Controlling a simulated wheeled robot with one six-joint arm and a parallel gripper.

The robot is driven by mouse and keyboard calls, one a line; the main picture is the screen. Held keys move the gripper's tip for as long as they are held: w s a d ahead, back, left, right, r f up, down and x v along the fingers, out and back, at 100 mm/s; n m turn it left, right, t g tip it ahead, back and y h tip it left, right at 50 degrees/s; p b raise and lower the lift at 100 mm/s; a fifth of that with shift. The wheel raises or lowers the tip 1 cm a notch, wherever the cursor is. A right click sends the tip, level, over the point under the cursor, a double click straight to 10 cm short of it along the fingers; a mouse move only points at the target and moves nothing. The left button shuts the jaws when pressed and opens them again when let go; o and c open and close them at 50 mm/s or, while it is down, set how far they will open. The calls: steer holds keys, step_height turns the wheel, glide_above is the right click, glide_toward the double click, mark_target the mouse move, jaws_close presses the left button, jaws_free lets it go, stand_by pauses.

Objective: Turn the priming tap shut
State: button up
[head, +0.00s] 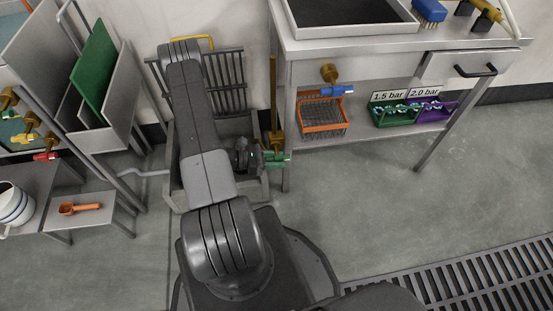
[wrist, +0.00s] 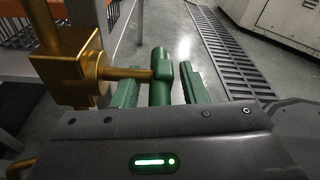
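A brass tap (wrist: 72,68) fills the left of the wrist view. Its brass stem runs right to a green bar handle (wrist: 161,74). My gripper (wrist: 158,86) has green fingers, one on each side of this handle. Gaps show between the handle and both fingers, so the gripper is open around it and not clamped. In the head view the green handle and fingers blend together at the foot of an upright brass pipe (head: 274,85). My gripper (head: 275,158) is there, partly hidden. No label names the priming tap.
A blue-handled tap (head: 336,91) hangs under the bench (head: 410,45). An orange basket (head: 322,128) and green (head: 394,118) and purple (head: 437,110) racks stand on its shelf. Yellow and red-handled taps (head: 46,156) are at left. A floor grating (head: 480,275) lies right; the floor between is clear.

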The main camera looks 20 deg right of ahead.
steer(key=p+v, duration=0.1)
steer(key=v, duration=1.2)
steer(key=shift+a, duration=0.4)
steer(key=shift+w, duration=0.1)
steer(key=b+x, duration=0.1)
steer(key=x, duration=1.3)
steer(key=shift+r, duration=0.1)
steer(key=shift+w+a, duration=0.1)
steer(key=shift+a, duration=0.05)
